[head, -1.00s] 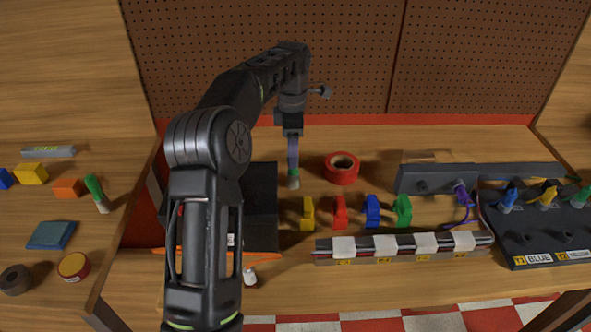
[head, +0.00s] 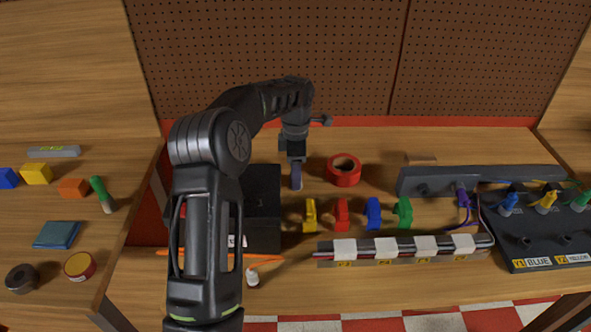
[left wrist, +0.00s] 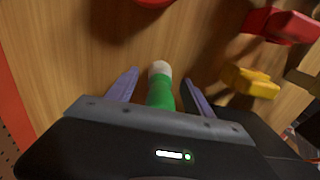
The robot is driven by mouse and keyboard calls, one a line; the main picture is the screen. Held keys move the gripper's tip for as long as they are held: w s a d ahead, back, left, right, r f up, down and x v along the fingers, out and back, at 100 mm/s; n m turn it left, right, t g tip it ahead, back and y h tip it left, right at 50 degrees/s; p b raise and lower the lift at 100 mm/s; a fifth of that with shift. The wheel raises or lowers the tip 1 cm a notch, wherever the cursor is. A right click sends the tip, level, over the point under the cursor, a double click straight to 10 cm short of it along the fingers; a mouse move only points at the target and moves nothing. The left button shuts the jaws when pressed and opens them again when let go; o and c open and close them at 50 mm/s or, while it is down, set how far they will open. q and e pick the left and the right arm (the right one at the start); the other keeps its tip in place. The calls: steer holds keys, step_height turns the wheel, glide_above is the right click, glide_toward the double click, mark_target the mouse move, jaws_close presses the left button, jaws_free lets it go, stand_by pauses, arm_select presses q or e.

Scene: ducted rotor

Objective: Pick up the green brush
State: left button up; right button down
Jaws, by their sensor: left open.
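A green brush with a pale tip (left wrist: 161,92) shows in the left wrist view. It lies between the two purple fingers of my left gripper (left wrist: 162,78), with a gap on both sides. In the head view my left gripper (head: 296,180) points down over the bench between the black box and the red tape roll, and it hides the brush there. The gripper is open and holds nothing. A similar green, pale-tipped item (head: 100,190) lies on the left table in the head view. My right gripper is not in view.
A black box (head: 264,190) stands left of the gripper, and a red tape roll (head: 343,170) lies to its right. Yellow (head: 310,214), red (head: 342,214), blue (head: 373,213) and green (head: 403,211) clips stand in front. A block strip (head: 400,248) lies near the front edge.

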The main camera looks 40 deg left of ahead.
arm_select(q)
steer(key=shift+f, duration=0.45)
jaws_close()
stand_by(0.7)
